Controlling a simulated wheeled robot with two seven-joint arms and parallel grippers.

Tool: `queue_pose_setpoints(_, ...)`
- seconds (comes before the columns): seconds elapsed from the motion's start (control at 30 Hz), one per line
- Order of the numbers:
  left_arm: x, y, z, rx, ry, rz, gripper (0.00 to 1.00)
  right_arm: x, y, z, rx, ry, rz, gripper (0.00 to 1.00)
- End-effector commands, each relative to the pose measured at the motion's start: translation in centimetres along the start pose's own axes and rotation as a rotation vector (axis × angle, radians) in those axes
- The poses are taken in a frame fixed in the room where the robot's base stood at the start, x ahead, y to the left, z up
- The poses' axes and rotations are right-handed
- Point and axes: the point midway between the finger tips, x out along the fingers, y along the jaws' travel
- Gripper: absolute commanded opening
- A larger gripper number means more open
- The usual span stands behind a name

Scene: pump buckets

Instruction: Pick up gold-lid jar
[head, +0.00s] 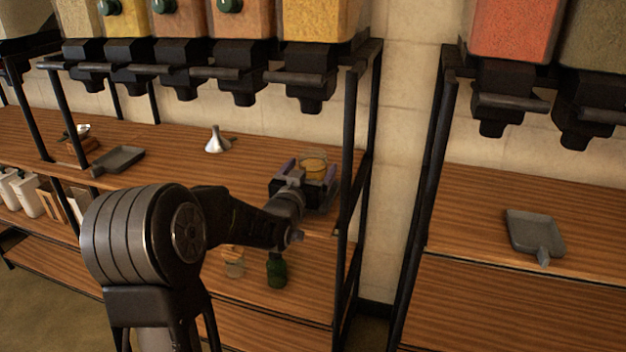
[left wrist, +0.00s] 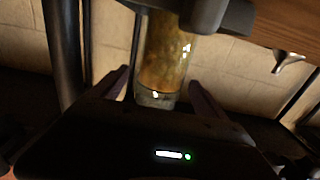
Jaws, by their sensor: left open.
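A clear glass jar (head: 313,165) with a golden top or contents stands near the right end of the left rack's upper shelf. I cannot tell whether the gold is a lid. In the left wrist view, the jar (left wrist: 167,55) looks see-through with golden-brown grains, and that view seems upside down. My left gripper (head: 306,182) is open around it, one finger on each side, with gaps showing in the left wrist view (left wrist: 160,92). A dark grey piece covers the jar's far end there. My right gripper is out of view.
A grey scoop (head: 118,160) and a metal funnel (head: 216,140) are on the same shelf. Black dispensers (head: 305,88) overhang it, and a rack post (head: 348,150) stands close right. A small jar (head: 233,264) and a green bottle (head: 277,271) stand below. Another scoop (head: 535,233) lies right.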

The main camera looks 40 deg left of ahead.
Motion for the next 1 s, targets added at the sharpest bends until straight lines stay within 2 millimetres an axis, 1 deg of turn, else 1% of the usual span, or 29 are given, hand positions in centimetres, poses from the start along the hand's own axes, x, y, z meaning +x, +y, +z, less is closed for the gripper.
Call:
queue_pose_setpoints(0.17,2.0,0.1,0.0,0.003,-0.002,0.001,0.85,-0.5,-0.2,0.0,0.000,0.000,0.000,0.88)
queue_pose_setpoints(0.3,4.1,0.0,0.1,0.004,-0.001,0.000,0.85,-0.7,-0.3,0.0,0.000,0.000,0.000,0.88)
queue_pose_setpoints(0.4,4.8,0.0,0.1,0.002,0.000,0.000,0.85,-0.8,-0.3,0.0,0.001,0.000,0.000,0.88)
queue_pose_setpoints(1.0,4.9,0.0,0.1,0.001,0.000,0.000,0.85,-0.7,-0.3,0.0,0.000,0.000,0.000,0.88)
